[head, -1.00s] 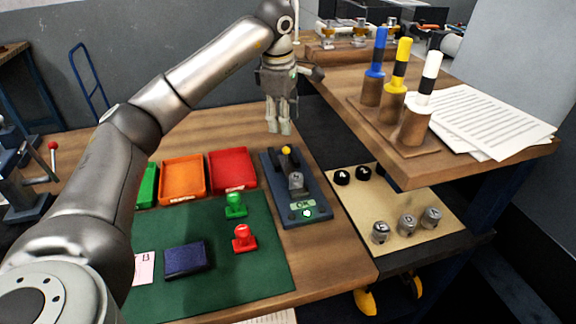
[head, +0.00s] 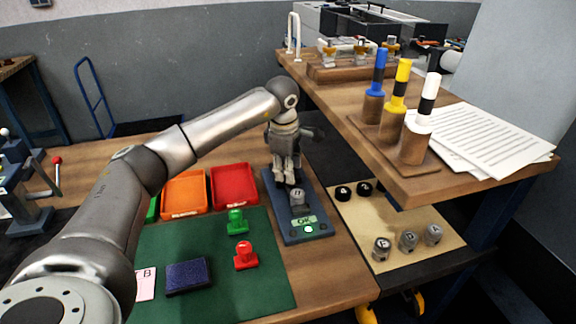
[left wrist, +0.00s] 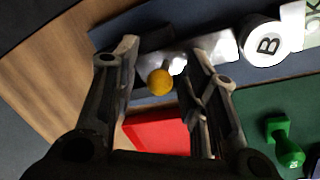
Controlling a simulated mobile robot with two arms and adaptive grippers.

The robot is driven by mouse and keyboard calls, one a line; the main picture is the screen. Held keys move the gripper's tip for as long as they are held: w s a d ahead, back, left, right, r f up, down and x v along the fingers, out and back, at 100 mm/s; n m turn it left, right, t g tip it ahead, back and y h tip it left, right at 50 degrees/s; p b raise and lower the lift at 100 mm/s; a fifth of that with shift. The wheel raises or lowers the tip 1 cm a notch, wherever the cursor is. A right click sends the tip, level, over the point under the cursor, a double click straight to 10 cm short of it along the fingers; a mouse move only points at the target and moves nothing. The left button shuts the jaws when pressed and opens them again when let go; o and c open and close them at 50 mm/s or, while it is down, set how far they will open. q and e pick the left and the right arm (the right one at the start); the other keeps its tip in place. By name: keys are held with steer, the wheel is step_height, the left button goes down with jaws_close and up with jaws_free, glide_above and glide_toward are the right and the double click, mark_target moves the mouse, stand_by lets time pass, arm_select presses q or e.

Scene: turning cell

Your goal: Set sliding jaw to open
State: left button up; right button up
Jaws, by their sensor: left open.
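The fixture (head: 293,237) is a dark blue plate on the bench, with a green "OK" display and a lit green lamp at its near end. My left gripper (head: 287,179) is open over the far end, pointing down. In the left wrist view, a yellow ball knob (left wrist: 160,82) shows between its open fingers, and a silver metal block, apparently the sliding jaw (left wrist: 217,46), lies beside it. In the head view the gripper hides the knob.
Red (head: 234,187) and orange (head: 185,194) trays stand left of the fixture. A green mat (head: 215,290) holds green (head: 236,221) and red (head: 246,257) stamps and a dark blue pad (head: 188,276). A raised shelf (head: 455,178) with coloured-handled tools is at the right.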

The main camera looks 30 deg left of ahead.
arm_select(q)
jaws_close()
